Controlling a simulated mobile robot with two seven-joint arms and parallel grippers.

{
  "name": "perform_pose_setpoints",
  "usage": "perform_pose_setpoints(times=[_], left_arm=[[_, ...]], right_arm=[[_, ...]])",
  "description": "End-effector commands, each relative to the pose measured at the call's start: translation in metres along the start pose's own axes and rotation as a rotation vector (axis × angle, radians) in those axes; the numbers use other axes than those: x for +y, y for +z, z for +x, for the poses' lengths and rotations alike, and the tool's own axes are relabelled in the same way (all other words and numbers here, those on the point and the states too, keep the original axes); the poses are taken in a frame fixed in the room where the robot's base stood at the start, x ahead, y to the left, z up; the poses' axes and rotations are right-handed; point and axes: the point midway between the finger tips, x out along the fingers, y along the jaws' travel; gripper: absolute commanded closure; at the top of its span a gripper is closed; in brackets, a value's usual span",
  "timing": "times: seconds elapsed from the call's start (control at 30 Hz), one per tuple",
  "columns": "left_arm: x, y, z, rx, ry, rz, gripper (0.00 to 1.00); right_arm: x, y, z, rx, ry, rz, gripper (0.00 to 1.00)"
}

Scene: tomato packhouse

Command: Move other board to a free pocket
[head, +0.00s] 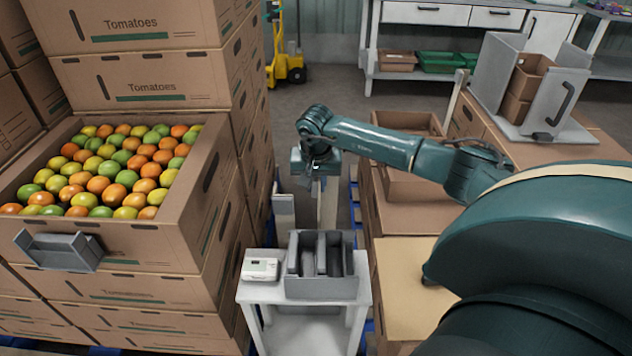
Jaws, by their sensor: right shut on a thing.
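My right gripper (318,172) points down in the middle of the head view, above and behind a small white table. It is shut on a narrow pale upright board (327,206), which hangs below it behind the grey pocket holder (321,288). The jaws are small and partly hidden by the wrist. The holder stands on the table, with dark upright pockets open at the top. The board's lower end is hidden behind the holder. A second pale grey upright piece (284,213) stands left of the held board; I cannot tell whether it is a board. My left gripper is not in view.
The white table (246,293) also carries a small white device (261,267). Tall stacks of tomato cartons (150,77) stand close on the left, with an open carton (180,236) of tomatoes. Cartons (405,215) and a grey stand (545,100) are on the right.

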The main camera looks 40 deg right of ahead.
Motion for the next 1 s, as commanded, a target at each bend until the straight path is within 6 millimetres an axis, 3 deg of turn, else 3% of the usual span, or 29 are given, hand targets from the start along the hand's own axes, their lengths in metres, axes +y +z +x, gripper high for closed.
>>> perform_pose_setpoints(times=[0.5, 1.0], left_arm=[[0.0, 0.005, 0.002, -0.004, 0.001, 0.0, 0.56], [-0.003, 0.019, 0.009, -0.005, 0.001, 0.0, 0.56]], right_arm=[[0.0, 0.0, 0.004, 0.001, 0.0, 0.001, 1.0], [0.0, 0.004, 0.024, 0.001, 0.0, 0.001, 1.0]])
